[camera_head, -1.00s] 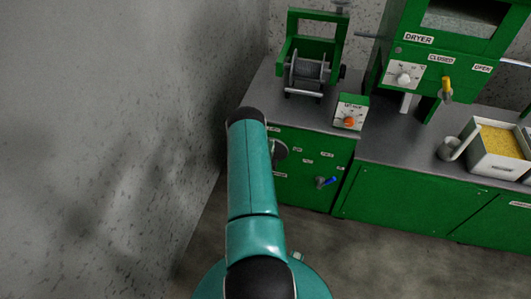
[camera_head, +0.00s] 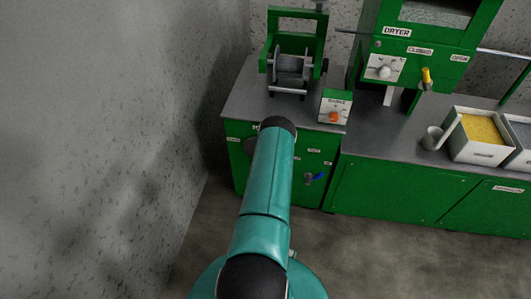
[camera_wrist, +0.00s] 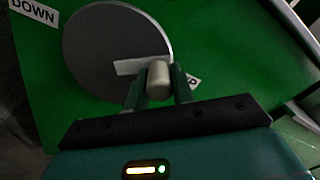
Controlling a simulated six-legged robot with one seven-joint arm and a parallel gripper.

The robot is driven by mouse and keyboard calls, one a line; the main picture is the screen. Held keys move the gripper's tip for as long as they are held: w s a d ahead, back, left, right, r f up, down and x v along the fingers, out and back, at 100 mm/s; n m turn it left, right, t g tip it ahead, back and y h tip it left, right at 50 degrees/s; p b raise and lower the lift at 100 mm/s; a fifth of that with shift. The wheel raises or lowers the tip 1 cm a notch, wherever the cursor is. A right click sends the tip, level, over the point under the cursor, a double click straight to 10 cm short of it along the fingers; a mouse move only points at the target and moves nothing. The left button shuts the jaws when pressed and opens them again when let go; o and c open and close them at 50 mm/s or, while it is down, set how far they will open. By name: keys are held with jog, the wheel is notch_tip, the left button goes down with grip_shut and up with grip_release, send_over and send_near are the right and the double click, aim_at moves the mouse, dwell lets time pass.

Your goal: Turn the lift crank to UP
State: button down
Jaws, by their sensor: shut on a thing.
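The lift crank is a grey disc (camera_wrist: 107,48) with a pale bar and a light cylindrical handle (camera_wrist: 159,78) on a green panel. My gripper (camera_wrist: 157,90) has its two fingers on either side of the handle and is shut on it. A DOWN label (camera_wrist: 34,11) is at the upper left. In the head view, the disc shows partly left of my arm (camera_head: 250,146); my arm hides the gripper and handle.
A grey wall (camera_head: 90,130) stands close on the left. A green winch-like stand (camera_head: 291,62), a box with an orange knob (camera_head: 334,107) and a dryer (camera_head: 432,45) stand on the counter. A blue-handled valve (camera_head: 315,178) sits on the cabinet front, right of my arm.

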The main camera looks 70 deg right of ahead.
jog(key=shift+s+d+f+m, duration=0.15)
jog(key=shift+f+m, duration=0.35)
jog(key=shift+m, duration=0.55)
jog(key=shift+s+a+f+m, duration=0.15)
jog(key=shift+f+m, duration=0.35)
jog(key=shift+m, duration=0.6)
jog(key=shift+s+d+f+m, duration=0.15)
jog(key=shift+f+m, duration=0.35)
jog(key=shift+m, duration=0.55)
jog(key=c, duration=1.2)
grip_release()
jog(key=shift+w+f, duration=0.1)
jog(key=a, duration=0.4)
jog(key=s+a, duration=0.1)
jog(key=a, duration=0.4)
jog(key=s+a, duration=0.1)
jog(key=a, duration=0.3)
jog(key=shift+a, duration=0.35)
